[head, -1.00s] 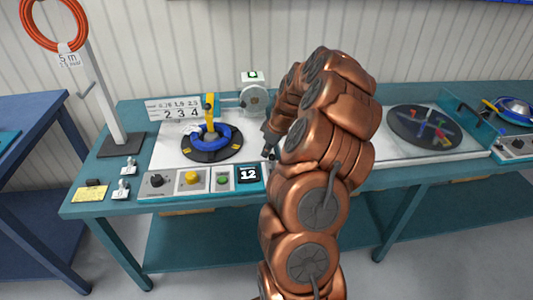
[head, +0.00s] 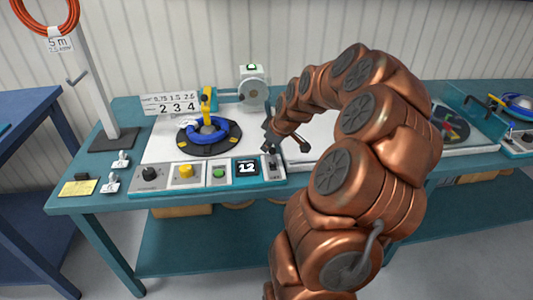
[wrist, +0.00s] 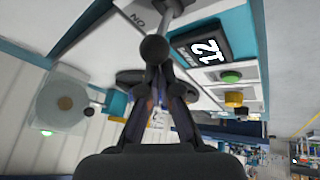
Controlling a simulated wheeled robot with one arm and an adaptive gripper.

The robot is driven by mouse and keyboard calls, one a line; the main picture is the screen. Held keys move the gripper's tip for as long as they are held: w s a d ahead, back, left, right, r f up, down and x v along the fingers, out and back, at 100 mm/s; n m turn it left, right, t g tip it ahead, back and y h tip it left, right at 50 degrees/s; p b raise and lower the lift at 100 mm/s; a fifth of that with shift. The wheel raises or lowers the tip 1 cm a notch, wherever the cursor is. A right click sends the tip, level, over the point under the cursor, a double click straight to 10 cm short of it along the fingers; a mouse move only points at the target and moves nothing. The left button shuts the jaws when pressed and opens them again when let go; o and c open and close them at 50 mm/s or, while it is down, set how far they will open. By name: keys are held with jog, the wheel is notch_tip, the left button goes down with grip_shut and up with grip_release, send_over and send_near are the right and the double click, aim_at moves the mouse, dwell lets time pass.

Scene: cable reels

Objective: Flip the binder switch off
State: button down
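The binder switch is a toggle with a silver lever and a dark ball knob (wrist: 155,48). It stands on the control panel beside a label reading ON in the wrist view. I cannot tell whether the tips touch the knob. The lever's exact tilt is unclear.
Left of the switch are a display reading 12 (head: 247,168), a green button (head: 219,173), a yellow knob (head: 186,171) and a black dial (head: 149,174). A blue cable coil (head: 208,132) lies on the round turntable behind. A stand with orange cable (head: 45,15) is at left.

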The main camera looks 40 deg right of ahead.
jog(key=shift+s+a+f+t+h+b, duration=0.25)
jog(key=shift+s+t+h+b, duration=0.2)
jog(key=shift+b, duration=1.3)
jog(key=shift+s+a+f+t+h+b, duration=0.3)
jog(key=shift+t+b, duration=0.25)
jog(key=shift+b, duration=1.2)
jog(key=shift+s+r, duration=0.1)
jog(key=shift+r, duration=0.4)
jog(key=shift+d, duration=0.1)
jog(key=shift+w+d+f, duration=0.4)
jog(key=shift+w, duration=0.25)
